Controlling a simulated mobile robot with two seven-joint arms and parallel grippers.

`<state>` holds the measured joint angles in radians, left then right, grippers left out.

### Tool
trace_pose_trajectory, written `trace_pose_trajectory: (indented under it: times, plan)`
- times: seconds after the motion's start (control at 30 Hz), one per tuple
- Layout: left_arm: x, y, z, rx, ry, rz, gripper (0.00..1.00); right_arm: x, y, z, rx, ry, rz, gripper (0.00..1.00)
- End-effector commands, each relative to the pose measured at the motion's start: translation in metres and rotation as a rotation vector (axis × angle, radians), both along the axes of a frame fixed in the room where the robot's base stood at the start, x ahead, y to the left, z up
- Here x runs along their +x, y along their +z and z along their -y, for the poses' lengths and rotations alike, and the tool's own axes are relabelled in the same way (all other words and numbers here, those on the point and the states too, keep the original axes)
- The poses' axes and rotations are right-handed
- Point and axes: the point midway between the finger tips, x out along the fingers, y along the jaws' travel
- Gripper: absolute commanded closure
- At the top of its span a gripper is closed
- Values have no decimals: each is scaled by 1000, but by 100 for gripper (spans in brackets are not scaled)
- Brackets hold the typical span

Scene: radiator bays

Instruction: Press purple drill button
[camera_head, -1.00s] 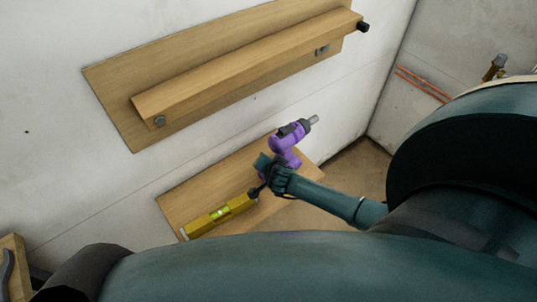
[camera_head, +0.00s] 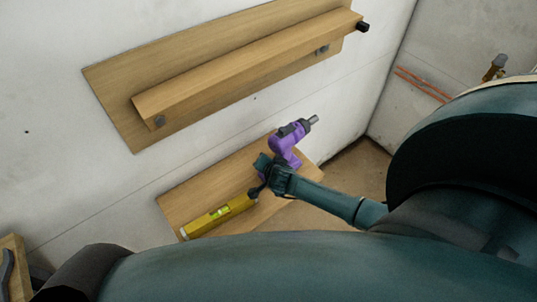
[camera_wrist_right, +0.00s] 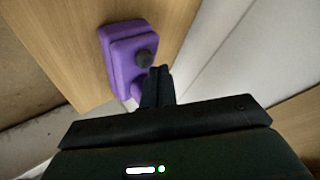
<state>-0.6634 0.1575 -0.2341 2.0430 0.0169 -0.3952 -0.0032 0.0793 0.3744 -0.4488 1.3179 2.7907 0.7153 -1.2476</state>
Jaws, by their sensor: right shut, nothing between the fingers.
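The purple drill (camera_head: 285,145) stands on a wooden shelf board (camera_head: 180,205), its grey tip pointing up and right in the head view. In the right wrist view the purple drill part (camera_wrist_right: 120,55) shows close by, with a dark round knob (camera_wrist_right: 145,59) that may be the button. My right gripper (camera_head: 259,188) is at the near side of the drill and partly hides its lower part. In the wrist view its fingers (camera_wrist_right: 160,74) are together, tips just below and right of the dark knob. I cannot tell whether they touch it. My left gripper is not in view.
A yellow spirit level (camera_head: 220,215) lies on the shelf left of the drill. A wooden rail (camera_head: 245,65) on a backboard is fixed to the white wall above. Copper pipes (camera_head: 422,84) are on the wall at the right.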

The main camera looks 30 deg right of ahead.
Motion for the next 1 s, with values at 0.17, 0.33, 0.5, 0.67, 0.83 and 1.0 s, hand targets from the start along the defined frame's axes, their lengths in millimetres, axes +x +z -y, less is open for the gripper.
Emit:
trace_pose_trajectory:
  times: [0.17, 0.33, 0.5, 0.67, 0.83, 1.0]
  plan:
    - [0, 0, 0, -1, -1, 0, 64, 0, 0, 0, 0, 0, 0, 100]
    - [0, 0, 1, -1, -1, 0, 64, 0, -1, 0, 0, 0, 0, 100]
    - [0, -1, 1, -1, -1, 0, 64, 0, -7, 0, 0, 1, -2, 100]
    - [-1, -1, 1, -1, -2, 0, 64, 0, -9, -1, 1, 1, 0, 100]
    - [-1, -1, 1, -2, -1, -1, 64, 0, -9, 0, 1, 1, 0, 100]
    - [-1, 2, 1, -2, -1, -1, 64, 0, -7, 0, 1, 1, 0, 100]
